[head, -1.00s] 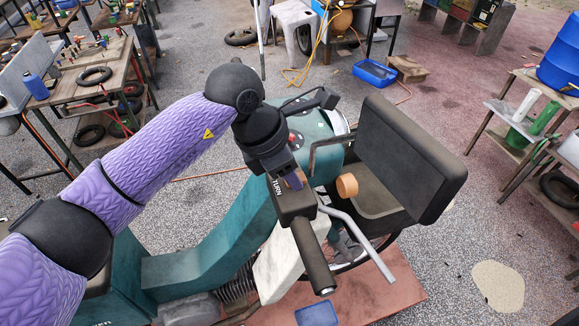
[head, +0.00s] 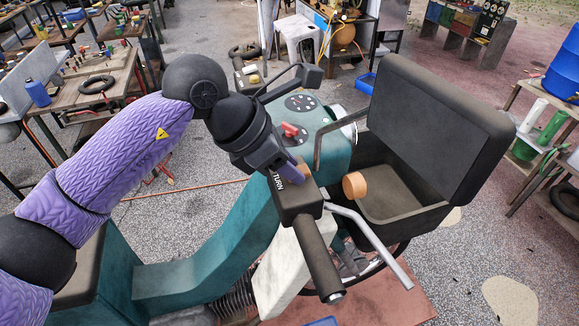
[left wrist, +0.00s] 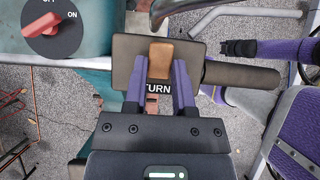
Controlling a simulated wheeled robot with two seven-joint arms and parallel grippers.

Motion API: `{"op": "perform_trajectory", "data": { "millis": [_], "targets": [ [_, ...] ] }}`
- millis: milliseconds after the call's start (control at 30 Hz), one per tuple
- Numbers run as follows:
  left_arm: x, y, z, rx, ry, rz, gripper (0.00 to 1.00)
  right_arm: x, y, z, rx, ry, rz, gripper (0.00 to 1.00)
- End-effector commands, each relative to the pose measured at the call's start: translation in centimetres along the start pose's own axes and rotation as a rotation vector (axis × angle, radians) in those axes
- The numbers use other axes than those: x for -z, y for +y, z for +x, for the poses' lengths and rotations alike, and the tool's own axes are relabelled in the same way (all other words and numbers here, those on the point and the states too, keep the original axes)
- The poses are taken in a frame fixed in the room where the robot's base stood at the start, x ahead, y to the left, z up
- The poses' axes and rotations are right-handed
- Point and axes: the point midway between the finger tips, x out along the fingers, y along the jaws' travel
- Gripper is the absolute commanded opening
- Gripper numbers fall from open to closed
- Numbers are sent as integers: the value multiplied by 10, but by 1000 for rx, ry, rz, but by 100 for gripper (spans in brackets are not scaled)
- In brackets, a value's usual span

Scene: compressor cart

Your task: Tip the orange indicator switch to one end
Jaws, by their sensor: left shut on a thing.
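The orange indicator switch (left wrist: 160,53) sits on the dark switch housing (left wrist: 126,58) of the handlebar, above the white TURN label. In the left wrist view my left gripper (left wrist: 158,82) has its two purple fingers on either side of the switch, shut on it. In the head view my left gripper (head: 290,174) is down at the housing beside the dark handlebar grip (head: 318,258), and its fingers largely hide the switch. Which end the switch is tipped to I cannot tell. My right gripper is not seen in the head view.
A red key switch (head: 291,130) is on the teal scooter's dash, close to my left wrist. A silver lever (head: 372,243) runs beside the grip. An open black box (head: 400,205) with a raised lid (head: 435,135) stands to the right, with a round orange piece (head: 354,185) before it.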

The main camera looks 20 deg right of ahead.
Motion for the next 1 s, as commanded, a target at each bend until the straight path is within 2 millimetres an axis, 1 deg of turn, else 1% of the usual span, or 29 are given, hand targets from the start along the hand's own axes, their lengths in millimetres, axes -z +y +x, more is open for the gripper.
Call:
{"op": "perform_trajectory", "data": {
  "millis": [33, 67, 100, 167, 200, 233, 467, 567, 667, 800, 900, 1000],
  "targets": [
    [-1, 0, -1, -1, -2, 0, 0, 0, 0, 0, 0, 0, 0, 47],
    [-1, 0, -1, -1, -2, 0, 36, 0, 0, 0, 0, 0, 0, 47],
    [-1, 0, 0, -1, -2, 0, 45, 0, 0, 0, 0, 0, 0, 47],
    [-1, 0, 0, -1, -2, 0, 58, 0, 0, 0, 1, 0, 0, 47],
    [-1, 0, 0, -1, -1, 0, 66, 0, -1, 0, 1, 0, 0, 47],
    [0, 0, 0, 0, -1, 0, 68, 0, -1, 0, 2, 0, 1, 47],
    [0, 0, 0, 0, -1, 0, 68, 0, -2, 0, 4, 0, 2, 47],
    [1, 1, -8, -2, 0, -1, 68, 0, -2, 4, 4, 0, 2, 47],
    [1, 1, -31, -6, -1, 0, 68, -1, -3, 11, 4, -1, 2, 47],
    [1, 1, -67, -5, -1, 0, 68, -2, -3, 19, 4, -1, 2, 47],
    [1, 1, -87, -4, -1, 0, 68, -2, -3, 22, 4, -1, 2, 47],
    [0, 0, -97, -2, 0, 0, 68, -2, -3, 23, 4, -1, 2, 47]
  ]
}}
